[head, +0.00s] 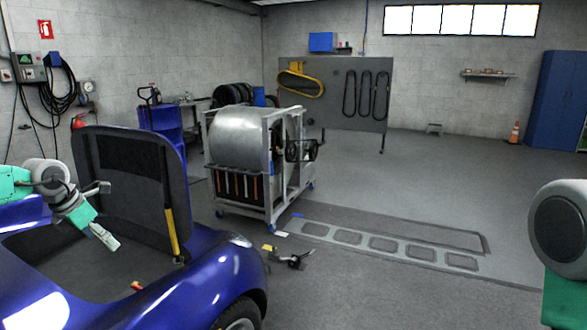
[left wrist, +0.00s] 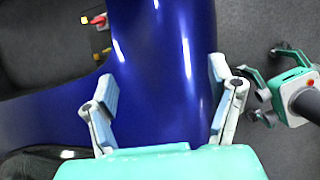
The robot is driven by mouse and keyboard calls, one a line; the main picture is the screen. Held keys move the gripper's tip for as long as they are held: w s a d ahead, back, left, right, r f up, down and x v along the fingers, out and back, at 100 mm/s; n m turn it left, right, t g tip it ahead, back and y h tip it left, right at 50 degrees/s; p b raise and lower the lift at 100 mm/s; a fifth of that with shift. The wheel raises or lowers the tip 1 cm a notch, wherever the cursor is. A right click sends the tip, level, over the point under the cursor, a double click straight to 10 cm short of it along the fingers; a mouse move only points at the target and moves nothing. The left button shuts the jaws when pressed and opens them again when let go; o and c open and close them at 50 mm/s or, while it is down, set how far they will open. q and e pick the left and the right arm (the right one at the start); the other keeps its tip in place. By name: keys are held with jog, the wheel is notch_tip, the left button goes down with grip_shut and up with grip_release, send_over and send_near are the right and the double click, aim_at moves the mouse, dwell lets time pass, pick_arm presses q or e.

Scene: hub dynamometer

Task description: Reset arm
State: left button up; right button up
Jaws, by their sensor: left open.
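My left gripper (head: 103,213) hangs in the air over the open compartment of a blue car (head: 180,275) in the head view. It is empty. In the left wrist view its two fingers (left wrist: 162,88) stand wide apart above the shiny blue bodywork, with nothing between them. Only a dark round link and teal part of my right arm (head: 563,235) show at the right edge of the head view; its gripper is out of that frame. A small red and yellow piece (left wrist: 98,20) lies in the car's compartment.
The car's dark lid (head: 130,185) stands raised beside my left arm, with a yellow strut (head: 172,232). A wheeled metal roller cart (head: 240,150) stands beyond. A small dark device (head: 292,261) lies on the floor. A teal and white part (left wrist: 300,85) at the wrist view's right is unclear.

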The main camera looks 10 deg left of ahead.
pick_arm(q)
jog(key=s+d+f+m+y+b, duration=0.1)
jog(key=s+d+f+m+b, duration=0.35)
jog(key=f, duration=0.75)
jog(key=s+d+f+m+y+b, duration=0.1)
jog(key=d+f+m+y+b, duration=0.1)
jog(key=d+f+m+b, duration=0.7)
jog(key=s+d+f+m+y+b, duration=0.1)
jog(key=s+d+f+m+b, duration=0.15)
jog(key=d+f, duration=0.9)
jog(key=s+d+f+m+h+b, duration=0.1)
jog(key=s+f+m+b, duration=0.3)
jog(key=s+f, duration=0.3)
jog(key=s+d+f+m+b, duration=0.1)
jog(key=s+f+m+b, duration=0.35)
jog(key=f, duration=0.55)
jog(key=s+f+m+g+h+b, duration=0.15)
jog(key=s+f+m+b, duration=0.3)
jog(key=s, duration=0.45)
jog(key=s+f+m+g+b, duration=0.2)
jog(key=s+f+m+b, duration=0.25)
jog(key=s, duration=0.55)
notch_tip(320, 180, up, 17)
jog(key=p, duration=1.7)
jog(key=shift+s+d+f, duration=0.15)
jog(key=shift+s, duration=0.05)
jog(key=shift+n, duration=0.25)
